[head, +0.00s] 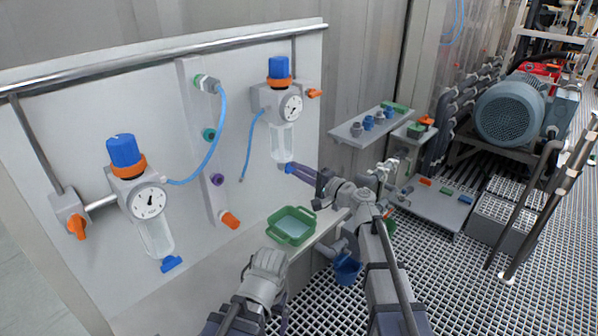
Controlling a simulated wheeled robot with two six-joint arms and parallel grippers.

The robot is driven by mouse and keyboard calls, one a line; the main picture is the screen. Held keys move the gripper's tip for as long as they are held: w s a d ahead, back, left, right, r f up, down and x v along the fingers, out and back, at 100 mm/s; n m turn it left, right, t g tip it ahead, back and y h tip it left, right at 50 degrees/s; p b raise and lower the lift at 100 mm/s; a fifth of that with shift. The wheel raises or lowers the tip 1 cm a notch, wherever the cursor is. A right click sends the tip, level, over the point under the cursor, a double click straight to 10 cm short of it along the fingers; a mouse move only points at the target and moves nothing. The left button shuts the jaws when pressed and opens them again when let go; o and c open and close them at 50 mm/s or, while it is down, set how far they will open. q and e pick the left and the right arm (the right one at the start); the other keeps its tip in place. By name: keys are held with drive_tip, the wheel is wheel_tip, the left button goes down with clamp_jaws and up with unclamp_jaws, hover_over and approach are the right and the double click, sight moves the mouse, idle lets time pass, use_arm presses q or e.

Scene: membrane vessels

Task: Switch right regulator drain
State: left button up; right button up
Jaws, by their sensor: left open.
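The right regulator (283,100) hangs on the pale panel, with a blue knob, an orange collar, a round gauge and a clear bowl. Its blue drain (290,168) is at the bottom of the bowl. My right gripper (298,172) reaches in from the right with its tips at the drain and hides part of it. Whether its fingers close on the drain is not clear. My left gripper (282,314) is low in the picture, away from the regulators, pointing down and open, mostly hidden by its own wrist.
The left regulator (148,200) has a blue drain (171,264) too. A green tray (291,225) sits on a ledge below the right regulator. Blue hoses cross the panel. A shelf (362,128) with fittings and a motor (511,108) stand to the right.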

drive_tip(key=o, duration=0.4)
drive_tip(key=v, duration=0.7)
drive_tip(key=shift+s+d, duration=0.3)
drive_tip(key=s+a+f+n+g+h, duration=0.35)
drive_tip(key=s+f+n+g, duration=0.3)
drive_tip(key=s+f, duration=0.55)
drive_tip(key=s+d+f+n+g+h, duration=0.3)
drive_tip(key=s+d+f+g+h, duration=0.2)
drive_tip(key=s+d+f+h, duration=0.5)
drive_tip(key=s+a+r+n+p, duration=0.1)
drive_tip(key=s+a+r+p, duration=0.1)
drive_tip(key=a+r+p, duration=0.1)
drive_tip(key=s+a+r+n+g+p, duration=0.1)
drive_tip(key=s+a+r+p, duration=0.1)
drive_tip(key=a+r+p, duration=0.1)
drive_tip(key=s+a+r+n+p, duration=0.1)
drive_tip(key=s+a+r+p, duration=0.1)
drive_tip(key=r+p, duration=0.3)
drive_tip(key=shift+s+a+r+n+g+h+p, duration=0.15)
drive_tip(key=shift+a+r+p, duration=0.05)
drive_tip(key=shift+a, duration=0.2)
drive_tip(key=shift+s+a+r+n+g+h+p, duration=0.1)
drive_tip(key=shift+s+a+r+p, duration=0.05)
drive_tip(key=shift+s+a+r, duration=0.15)
